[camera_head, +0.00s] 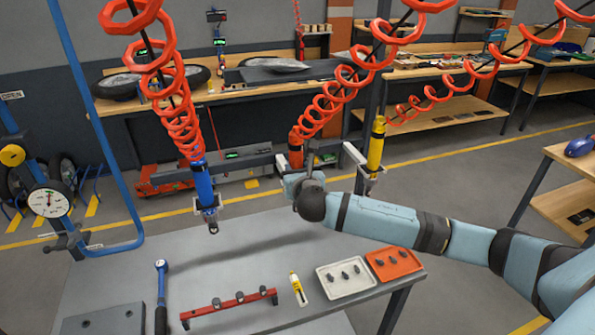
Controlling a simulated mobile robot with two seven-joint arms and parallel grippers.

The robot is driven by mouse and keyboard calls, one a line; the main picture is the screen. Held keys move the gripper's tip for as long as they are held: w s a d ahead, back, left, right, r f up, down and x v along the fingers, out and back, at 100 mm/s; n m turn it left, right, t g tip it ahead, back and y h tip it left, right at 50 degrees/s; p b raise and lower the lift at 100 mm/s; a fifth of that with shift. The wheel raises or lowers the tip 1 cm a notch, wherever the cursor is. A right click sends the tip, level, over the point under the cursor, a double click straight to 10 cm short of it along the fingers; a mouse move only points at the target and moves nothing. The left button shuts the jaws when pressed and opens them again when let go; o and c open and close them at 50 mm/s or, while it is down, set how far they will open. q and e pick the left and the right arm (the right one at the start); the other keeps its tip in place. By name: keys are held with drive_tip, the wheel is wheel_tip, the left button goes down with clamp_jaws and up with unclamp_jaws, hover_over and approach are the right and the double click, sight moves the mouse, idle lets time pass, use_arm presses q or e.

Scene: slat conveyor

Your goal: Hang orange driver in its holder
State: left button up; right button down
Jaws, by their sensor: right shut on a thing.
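The orange driver (296,147) hangs upright below a red coiled hose, in the middle of the view. My right gripper (297,181) is at its lower part and shut on it; the arm comes in from the right. The fingers and the driver's lower end are mostly hidden behind my wrist. A pale bracket (282,163), apparently the orange driver's holder, shows just left of the driver; I cannot tell whether the driver sits in it. The blue driver (203,183) hangs at the left and the yellow driver (376,145) at the right by a white bracket. My left gripper is not in view.
The grey table (240,250) below carries a torque wrench (161,285), a red rack (228,306), a yellow-and-white tube (298,290), a white tray (328,283) and an orange tray (412,267). Red coiled hoses hang above. A blue post with a gauge (50,200) stands at the left.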

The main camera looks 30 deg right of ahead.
drive_tip(key=shift+f, duration=0.25)
idle(0.3)
drive_tip(key=c, duration=0.6)
unclamp_jaws()
drive_tip(key=shift+f, duration=0.1)
use_arm(q)
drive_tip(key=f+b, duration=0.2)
drive_tip(key=b, duration=0.1)
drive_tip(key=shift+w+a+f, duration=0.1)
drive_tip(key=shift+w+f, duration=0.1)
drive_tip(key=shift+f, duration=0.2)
use_arm(e)
drive_tip(key=v, duration=1.4)
